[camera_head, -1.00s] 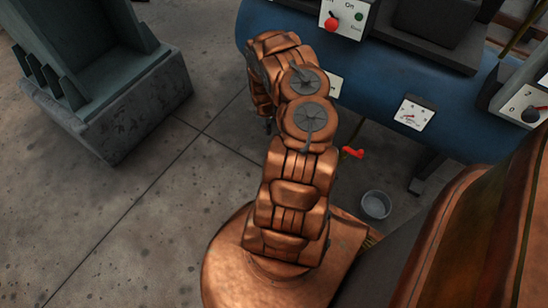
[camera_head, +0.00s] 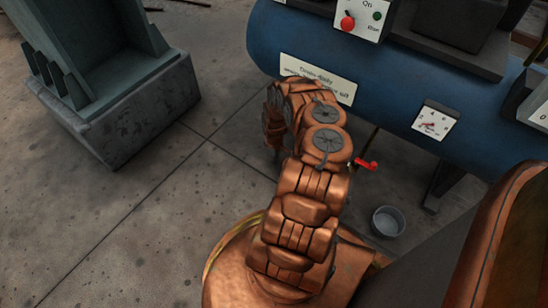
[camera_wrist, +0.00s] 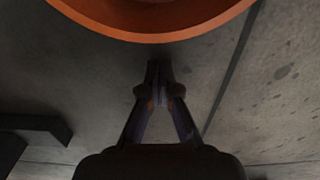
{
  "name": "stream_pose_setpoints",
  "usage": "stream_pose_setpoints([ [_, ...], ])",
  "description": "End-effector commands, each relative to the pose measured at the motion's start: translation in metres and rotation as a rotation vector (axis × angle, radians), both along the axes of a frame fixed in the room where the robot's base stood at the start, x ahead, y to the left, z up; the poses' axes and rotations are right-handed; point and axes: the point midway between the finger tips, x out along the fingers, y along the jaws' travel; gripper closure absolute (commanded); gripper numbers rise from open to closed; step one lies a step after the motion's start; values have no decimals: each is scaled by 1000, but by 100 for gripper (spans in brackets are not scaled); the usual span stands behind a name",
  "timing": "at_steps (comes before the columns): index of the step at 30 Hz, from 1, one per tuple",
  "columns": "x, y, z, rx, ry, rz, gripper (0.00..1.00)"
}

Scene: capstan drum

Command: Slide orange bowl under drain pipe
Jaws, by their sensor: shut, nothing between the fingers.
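The orange bowl (camera_wrist: 155,33) shows in part at the top of the wrist view, with the rest cut off by the frame. My gripper (camera_wrist: 160,72) is shut and empty, low over the floor, its tips pointing at the bowl's near side with a small gap in the picture. I cannot tell if they touch. In the head view my arm hides the gripper and the orange bowl. A thin brownish pipe (camera_head: 374,137), likely the drain pipe, comes down under the blue tank beside a red valve handle (camera_head: 366,164). Its lower end is hidden.
The blue tank (camera_head: 400,85) spans the upper right, with a dark support leg (camera_head: 446,182) below. A small grey bowl (camera_head: 388,221) stands on the floor right of my arm. A grey-green machine block (camera_head: 120,110) stands at left. Concrete floor between is clear.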

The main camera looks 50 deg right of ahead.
Motion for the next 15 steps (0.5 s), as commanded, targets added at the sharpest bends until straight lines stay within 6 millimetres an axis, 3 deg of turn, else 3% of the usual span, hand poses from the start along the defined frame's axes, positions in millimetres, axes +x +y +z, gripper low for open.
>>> stream_pose_setpoints([
  [6,-24,-2,-1,1,2,-2,100],
  [15,-39,-4,1,0,1,-1,100],
])
